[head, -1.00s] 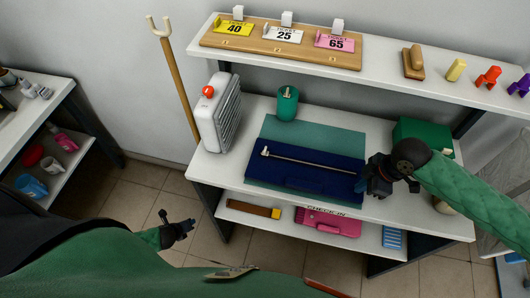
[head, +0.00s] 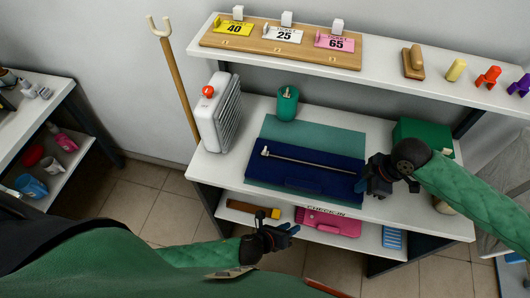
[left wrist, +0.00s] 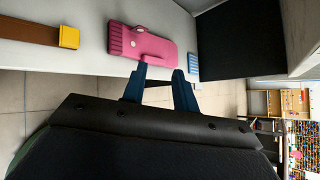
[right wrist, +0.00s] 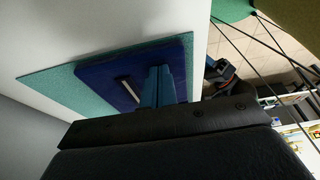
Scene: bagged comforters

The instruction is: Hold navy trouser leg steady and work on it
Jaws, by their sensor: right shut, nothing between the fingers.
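The navy trouser leg (head: 280,176) lies flat on the teal mat (head: 335,137) on the counter. A thin metal rod with a pale end (head: 310,163) lies across it. My right gripper (head: 366,184) is shut and empty at the right edge of the navy cloth. In the right wrist view its closed fingers (right wrist: 158,88) overlap the navy cloth (right wrist: 178,52); I cannot tell whether they press on it. My left gripper (head: 292,231) is open and empty, low in front of the lower shelf. Its fingers (left wrist: 160,88) stand apart in the left wrist view.
The lower shelf holds a pink case (head: 325,224), a brown bar with a yellow end (head: 252,208) and a blue ribbed item (head: 392,238). A white heater-like box (head: 215,112), green cup (head: 287,106) and green box (head: 420,130) stand on the counter. Numbered tags (head: 284,34) are above.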

